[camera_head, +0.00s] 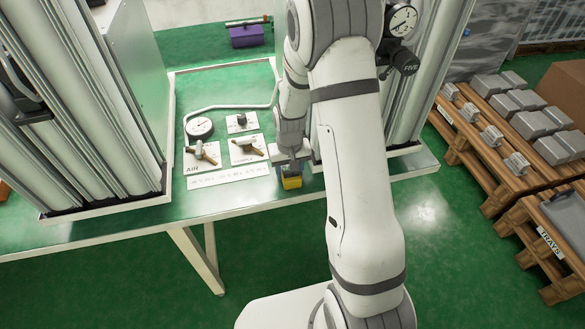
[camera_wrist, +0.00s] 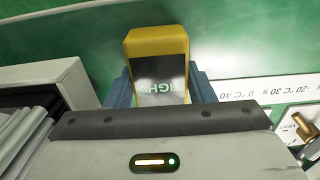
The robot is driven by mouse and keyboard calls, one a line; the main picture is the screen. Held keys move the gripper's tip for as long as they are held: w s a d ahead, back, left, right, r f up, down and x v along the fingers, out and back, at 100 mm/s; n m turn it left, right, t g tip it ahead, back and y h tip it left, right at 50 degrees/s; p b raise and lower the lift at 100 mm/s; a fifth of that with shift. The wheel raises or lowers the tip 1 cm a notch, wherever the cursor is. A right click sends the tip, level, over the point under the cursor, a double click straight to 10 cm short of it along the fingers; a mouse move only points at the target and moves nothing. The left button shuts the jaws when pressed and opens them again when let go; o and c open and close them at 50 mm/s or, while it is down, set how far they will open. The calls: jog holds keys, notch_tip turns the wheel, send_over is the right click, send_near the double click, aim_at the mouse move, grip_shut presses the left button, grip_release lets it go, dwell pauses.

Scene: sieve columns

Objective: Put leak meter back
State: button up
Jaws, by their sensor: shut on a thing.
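The leak meter is a yellow box with a dark screen (camera_wrist: 158,78), and the screen shows green letters that look like "TIGHT". In the wrist view it stands between the two blue-grey fingers of my gripper (camera_wrist: 160,90), which are shut on its sides. In the head view the yellow leak meter (camera_head: 292,183) shows below my gripper (camera_head: 291,168), at the front edge of the green bench. It is right of the printed white strip. I cannot tell whether its base touches the bench.
The green bench (camera_head: 130,232) carries a valve panel with an air valve (camera_head: 203,150), a round gauge (camera_head: 199,127) and a white label strip (camera_head: 228,176). Tall column racks stand left (camera_head: 100,110) and right. A purple box (camera_head: 246,36) lies behind. Pallets (camera_head: 500,155) stand right.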

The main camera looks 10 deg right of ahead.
jog(key=shift+f, duration=0.25)
jog(key=o, duration=0.8)
jog(key=shift+r, duration=0.1)
jog(key=shift+o, duration=0.2)
notch_tip(320, 180, up, 12)
jog(key=s+r+t, duration=0.1)
jog(key=s+r, duration=0.5)
jog(key=s, duration=0.4)
jog(key=s+d+r+t, duration=0.1)
jog(key=s+r, duration=0.6)
jog(key=s, duration=0.4)
